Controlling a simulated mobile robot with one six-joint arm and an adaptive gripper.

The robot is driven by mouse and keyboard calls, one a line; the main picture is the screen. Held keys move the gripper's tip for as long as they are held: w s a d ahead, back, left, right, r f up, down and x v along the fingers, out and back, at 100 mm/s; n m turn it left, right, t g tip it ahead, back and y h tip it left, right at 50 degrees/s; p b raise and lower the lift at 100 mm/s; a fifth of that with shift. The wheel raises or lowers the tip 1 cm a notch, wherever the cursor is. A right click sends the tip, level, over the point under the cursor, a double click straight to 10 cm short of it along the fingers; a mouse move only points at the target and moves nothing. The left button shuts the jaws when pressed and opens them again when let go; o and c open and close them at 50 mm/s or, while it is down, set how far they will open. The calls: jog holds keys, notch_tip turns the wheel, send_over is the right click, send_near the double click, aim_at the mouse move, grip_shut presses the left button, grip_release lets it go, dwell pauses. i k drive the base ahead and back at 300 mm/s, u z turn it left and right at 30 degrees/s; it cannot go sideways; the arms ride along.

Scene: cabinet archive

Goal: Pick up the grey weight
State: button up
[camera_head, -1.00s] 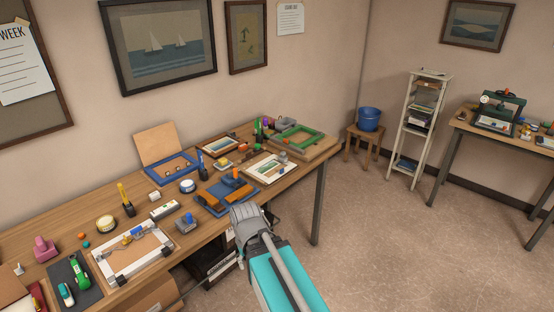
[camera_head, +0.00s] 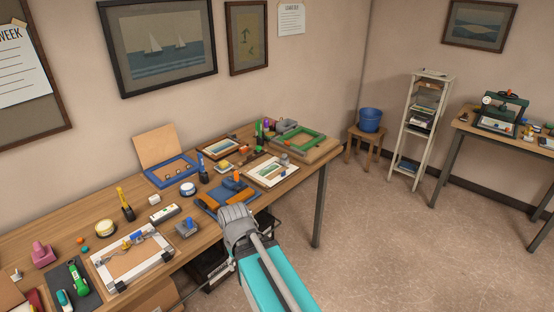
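Several grey pieces are on the long wooden table (camera_head: 75,222), and I cannot tell for certain which is the weight. A small grey piece (camera_head: 284,159) stands on the white-bordered picture. A larger grey piece (camera_head: 286,125) is at the back, by the green frame. A grey block with a blue knob (camera_head: 187,230) sits near the front edge. The grey end of my arm (camera_head: 238,224) is at the table's front edge, right of that block and in front of the blue and orange tray. My fingertips cannot be made out.
A clamped white frame (camera_head: 132,257), a blue frame (camera_head: 170,171), a blue and orange tray (camera_head: 226,194) and a green frame (camera_head: 298,139) crowd the table. Open floor lies to the right, before a stool with a blue bucket (camera_head: 369,120) and a shelf (camera_head: 418,130).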

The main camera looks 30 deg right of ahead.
aim_at(284, 160)
jog(key=u, duration=0.05)
jog(key=i, duration=0.9)
jog(key=z, duration=0.1)
